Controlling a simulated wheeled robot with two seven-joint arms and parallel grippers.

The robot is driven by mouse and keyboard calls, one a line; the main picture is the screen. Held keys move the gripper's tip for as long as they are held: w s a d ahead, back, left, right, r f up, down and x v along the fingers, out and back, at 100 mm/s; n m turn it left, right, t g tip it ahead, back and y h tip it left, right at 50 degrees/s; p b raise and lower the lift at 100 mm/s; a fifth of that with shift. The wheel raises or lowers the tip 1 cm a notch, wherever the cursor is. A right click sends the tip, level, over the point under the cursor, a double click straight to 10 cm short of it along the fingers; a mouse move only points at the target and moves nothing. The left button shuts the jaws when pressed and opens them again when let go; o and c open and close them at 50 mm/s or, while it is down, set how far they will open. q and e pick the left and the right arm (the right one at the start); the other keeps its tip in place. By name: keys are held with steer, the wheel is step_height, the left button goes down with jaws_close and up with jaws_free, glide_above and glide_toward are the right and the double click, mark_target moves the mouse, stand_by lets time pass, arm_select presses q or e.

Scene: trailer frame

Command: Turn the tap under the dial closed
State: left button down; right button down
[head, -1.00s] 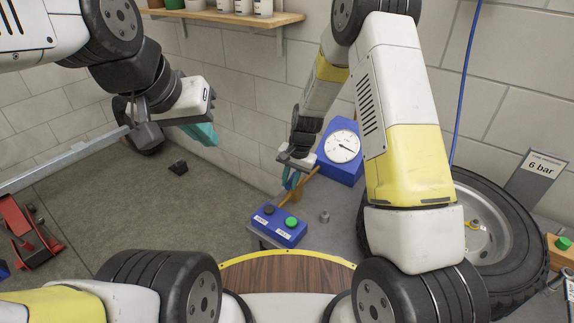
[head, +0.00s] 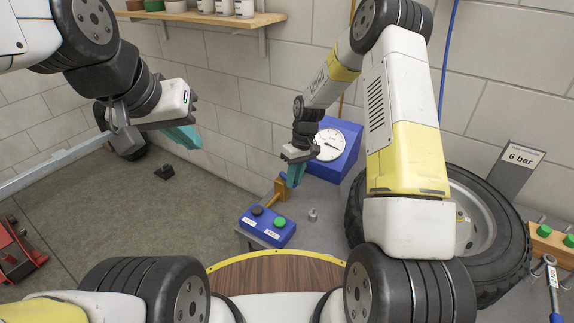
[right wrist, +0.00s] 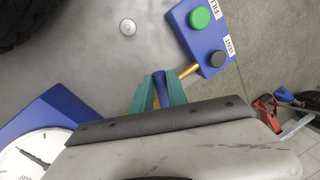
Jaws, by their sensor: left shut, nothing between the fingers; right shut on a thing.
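The dial (head: 328,143) is white on a blue box against the back wall. Below and left of it is the brass tap (head: 280,190), with brass also showing in the right wrist view (right wrist: 189,70). My right gripper (head: 294,177) is at the tap, pointing down. In the right wrist view its teal fingers are shut around the tap's blue handle (right wrist: 160,88). The fingers cover much of the handle, so its exact angle is hard to tell. My left gripper (head: 184,138) is shut and empty, held up away from the tap at the left.
A blue button box (head: 267,238) with a black and a green button stands just in front of the tap. A tyre (head: 510,235) lies at the right, beside a 6 bar sign (head: 522,156). A shelf (head: 200,17) hangs at upper left.

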steer(key=shift+w+d+n+g+h, duration=0.15)
steer(key=shift+w+d+n, duration=0.3)
steer(key=shift+n, duration=0.65)
steer(key=shift+w+d+n+g+h, duration=0.15)
steer(key=shift+w+d+n, duration=0.25)
steer(key=shift+n, duration=0.7)
steer(key=shift+w, duration=0.1)
steer(key=c, duration=1.3)
jaws_free()
step_height(320, 180, up, 8)
steer(key=w, duration=0.1)
steer(key=shift+d+f, duration=0.15)
steer(key=shift+d, duration=0.3)
steer(key=shift+w, duration=0.1)
